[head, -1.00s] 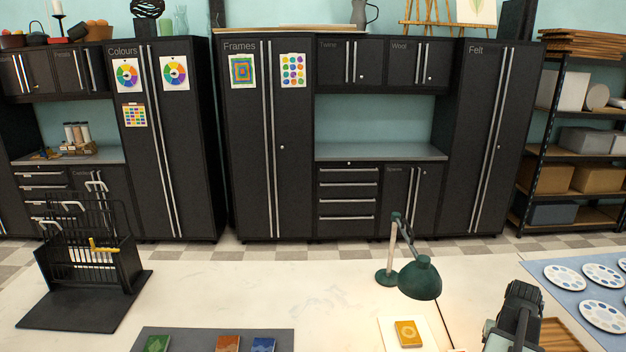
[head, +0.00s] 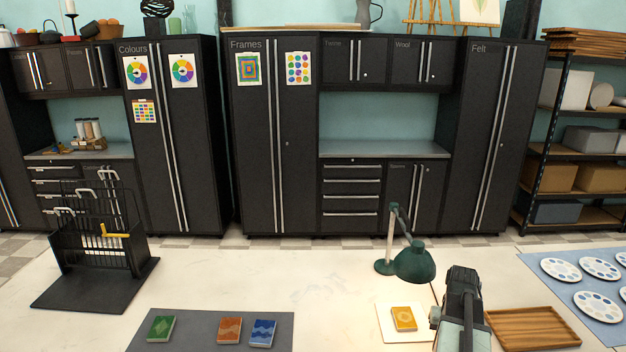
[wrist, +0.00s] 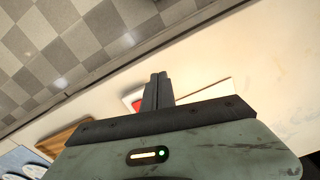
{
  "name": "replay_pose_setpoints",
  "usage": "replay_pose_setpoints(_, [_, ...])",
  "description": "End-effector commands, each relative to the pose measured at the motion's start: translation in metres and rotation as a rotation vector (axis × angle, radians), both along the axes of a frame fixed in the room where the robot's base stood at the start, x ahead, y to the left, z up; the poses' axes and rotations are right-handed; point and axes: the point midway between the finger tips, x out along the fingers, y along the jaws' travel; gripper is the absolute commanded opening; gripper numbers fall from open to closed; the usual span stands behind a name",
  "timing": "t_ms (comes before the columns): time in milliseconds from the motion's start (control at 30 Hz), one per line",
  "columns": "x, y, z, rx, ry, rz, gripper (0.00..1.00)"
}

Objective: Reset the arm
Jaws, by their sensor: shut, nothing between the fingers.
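My arm shows at the lower right of the head view, over the table beside the yellow soap; its fingertips cannot be made out there. In the wrist view my gripper (wrist: 158,78) is shut and empty, its two dark fingers together above the table edge. The yellow soap (head: 404,318) lies on a white square (head: 388,334) left of my arm. Green soap (head: 161,328), orange soap (head: 229,330) and blue soap (head: 262,332) lie on a grey mat (head: 200,344).
A green desk lamp (head: 414,262) stands close behind the white square. A wooden tray (head: 532,328) is right of my arm, with paint palettes (head: 600,268) on a blue cloth beyond. A black rack (head: 98,250) stands at the left. The middle of the table is clear.

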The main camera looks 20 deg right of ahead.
Motion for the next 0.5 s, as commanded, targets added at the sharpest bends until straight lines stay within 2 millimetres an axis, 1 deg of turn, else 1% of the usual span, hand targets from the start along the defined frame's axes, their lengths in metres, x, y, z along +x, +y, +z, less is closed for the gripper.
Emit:
replay_pose_setpoints(33, [0.016, 0.021, -0.006, 0.000, 0.000, 0.045, 0.00])
replay_pose_setpoints(67, [0.025, 0.034, -0.008, 0.000, 0.000, 0.072, 0.00])
replay_pose_setpoints(167, [0.058, 0.089, -0.016, 0.000, 0.000, 0.182, 0.00])
replay_pose_setpoints(200, [0.072, 0.117, -0.020, 0.000, 0.000, 0.234, 0.00])
replay_pose_setpoints(267, [0.090, 0.166, -0.026, 0.000, 0.000, 0.319, 0.00])
replay_pose_setpoints(300, [0.100, 0.200, -0.030, 0.000, 0.000, 0.375, 0.00])
replay_pose_setpoints(367, [0.110, 0.251, -0.036, 0.001, 0.000, 0.454, 0.00])
replay_pose_setpoints(400, [0.114, 0.282, -0.040, 0.001, 0.000, 0.503, 0.00])
replay_pose_setpoints(467, [0.115, 0.325, -0.044, 0.001, 0.000, 0.564, 0.00])
replay_pose_setpoints(500, [0.114, 0.349, -0.046, 0.000, 0.000, 0.598, 0.00])
